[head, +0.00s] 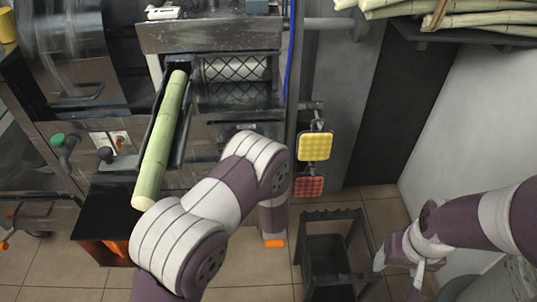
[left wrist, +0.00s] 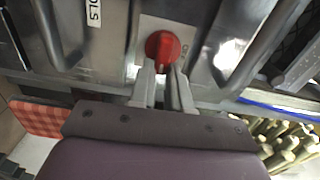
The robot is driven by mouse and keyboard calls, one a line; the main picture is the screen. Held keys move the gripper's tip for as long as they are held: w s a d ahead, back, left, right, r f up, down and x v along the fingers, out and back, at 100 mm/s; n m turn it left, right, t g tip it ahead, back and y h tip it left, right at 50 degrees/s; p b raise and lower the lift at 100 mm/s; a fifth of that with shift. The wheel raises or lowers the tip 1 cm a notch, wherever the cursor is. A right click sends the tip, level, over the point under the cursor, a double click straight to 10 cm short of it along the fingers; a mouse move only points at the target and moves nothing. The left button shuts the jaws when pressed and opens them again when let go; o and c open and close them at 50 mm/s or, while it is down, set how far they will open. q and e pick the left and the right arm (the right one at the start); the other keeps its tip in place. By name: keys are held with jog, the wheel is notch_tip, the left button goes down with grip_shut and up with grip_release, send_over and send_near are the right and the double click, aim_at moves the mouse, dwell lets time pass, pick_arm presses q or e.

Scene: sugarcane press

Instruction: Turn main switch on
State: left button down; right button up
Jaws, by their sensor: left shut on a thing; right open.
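The main switch is a red rotary knob (left wrist: 163,50) on a pale plate on the machine's metal panel. My left gripper (left wrist: 168,72) has its two grey fingers at the knob and is shut on it in the left wrist view. In the head view my left arm reaches over the machine's front, and its bent links hide the left gripper and the red knob. My right gripper (head: 402,266) hangs at the lower right of the head view, open and empty, apart from the machine.
A sugarcane stalk (head: 163,145) lies in the press's feed chute. A dark stand (head: 334,215) is on the tiled floor between my arms. Yellow (head: 315,147) and red (head: 309,186) checked pads hang beside the machine. More cane (head: 470,15) lies on a shelf at upper right.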

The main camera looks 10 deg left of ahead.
pick_arm(q)
jog(key=shift+m, duration=0.3)
dwell(0.4)
jog(key=c, duration=1.1)
grip_release()
jog(key=shift+f, duration=0.1)
jog(key=p+v, duration=0.3)
jog(key=v, duration=0.9)
jog(key=shift+s+d, duration=0.1)
jog(key=shift+s, duration=0.25)
